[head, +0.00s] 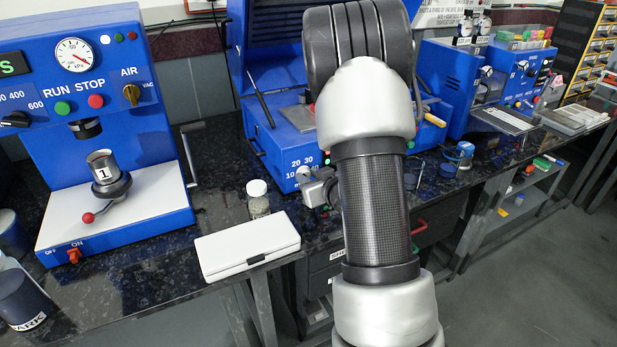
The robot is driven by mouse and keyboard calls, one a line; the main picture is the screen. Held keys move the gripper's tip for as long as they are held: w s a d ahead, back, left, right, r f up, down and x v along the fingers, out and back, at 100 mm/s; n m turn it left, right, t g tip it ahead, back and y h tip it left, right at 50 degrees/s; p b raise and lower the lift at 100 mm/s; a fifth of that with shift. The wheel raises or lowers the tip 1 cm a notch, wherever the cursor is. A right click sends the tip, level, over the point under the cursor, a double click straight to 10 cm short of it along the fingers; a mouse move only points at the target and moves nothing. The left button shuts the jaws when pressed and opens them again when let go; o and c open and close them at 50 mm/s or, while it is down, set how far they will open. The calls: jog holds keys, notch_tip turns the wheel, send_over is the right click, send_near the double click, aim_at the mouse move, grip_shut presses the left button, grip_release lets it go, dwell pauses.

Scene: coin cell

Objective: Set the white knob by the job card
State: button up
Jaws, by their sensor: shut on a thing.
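My gripper (312,186) is at the front of the blue machine (262,150) in the middle, right at a dial scale marked 10, 20, 30 and 40. It is shut on the white knob (304,172), of which only a small pale part shows at the fingertips. The knob's pointer and setting cannot be read. A printed white sheet (447,14) at the top is partly hidden behind my arm and cut off by the frame. I cannot tell if it is the job card.
A white case (247,246) and a lidded jar (258,198) stand close left of my gripper. A blue press (90,130) with gauge and crank is at the left. More blue machines (455,75) stand at the right. Dark bench top shows between.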

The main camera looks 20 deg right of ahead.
jog(key=shift+d+m+y, duration=0.1)
jog(key=shift+m+y, duration=0.3)
dwell(0.4)
jog(key=o, duration=1)
jog(key=shift+o, duration=0.2)
jog(key=a+p+v, duration=0.1)
jog(key=p+v, duration=1.4)
jog(key=v, duration=0.2)
jog(key=shift+d+r, duration=0.25)
jog(key=shift+d, duration=0.25)
